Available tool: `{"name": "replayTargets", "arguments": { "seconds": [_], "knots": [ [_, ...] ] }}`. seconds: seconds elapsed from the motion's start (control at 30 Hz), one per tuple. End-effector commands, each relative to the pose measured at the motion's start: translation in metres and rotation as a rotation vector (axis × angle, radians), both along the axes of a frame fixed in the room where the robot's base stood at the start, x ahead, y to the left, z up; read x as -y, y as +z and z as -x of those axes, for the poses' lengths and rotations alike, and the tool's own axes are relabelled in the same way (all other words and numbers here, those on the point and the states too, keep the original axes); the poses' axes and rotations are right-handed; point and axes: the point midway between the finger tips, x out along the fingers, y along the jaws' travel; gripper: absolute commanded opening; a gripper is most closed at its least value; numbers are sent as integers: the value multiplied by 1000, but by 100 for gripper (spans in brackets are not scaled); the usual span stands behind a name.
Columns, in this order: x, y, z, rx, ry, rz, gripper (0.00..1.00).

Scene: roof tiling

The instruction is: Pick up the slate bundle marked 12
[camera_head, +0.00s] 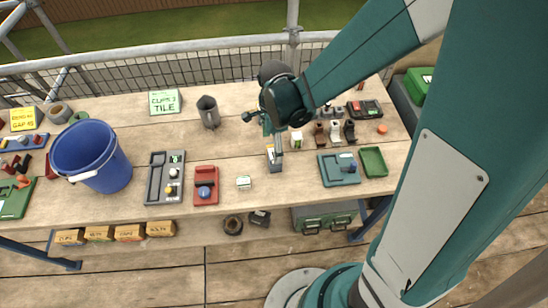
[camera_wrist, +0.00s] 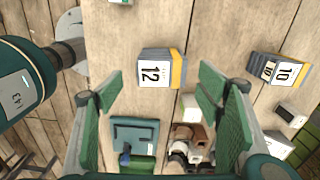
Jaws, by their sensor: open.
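The slate bundle marked 12 (camera_wrist: 155,68) is a grey stack with a yellow band and a white label, lying on the wooden bench in the middle of the wrist view. In the head view the grey bundle (camera_head: 274,160) stands just below the gripper's end. My gripper (camera_wrist: 161,78) is open, its green fingers apart on either side of the bundle in the picture, with nothing held. How high it is above the bundle is hard to tell. In the head view the gripper (camera_head: 270,128) is partly hidden by my arm.
A similar bundle marked 10 (camera_wrist: 283,70) lies right in the wrist view. A small white box (camera_wrist: 191,107) is close beside bundle 12. A teal tray (camera_head: 339,169) and brown items (camera_head: 320,134) are right of it; a red tray (camera_head: 206,185) is left. Bare bench separates the two bundles.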

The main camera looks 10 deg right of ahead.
Motion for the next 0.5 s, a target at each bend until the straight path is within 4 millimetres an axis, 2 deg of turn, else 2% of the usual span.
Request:
{"name": "replayTargets", "arguments": {
  "seconds": [0.5],
  "knots": [
    [0,-6,-1,0,0,0,66]
  ]
}}
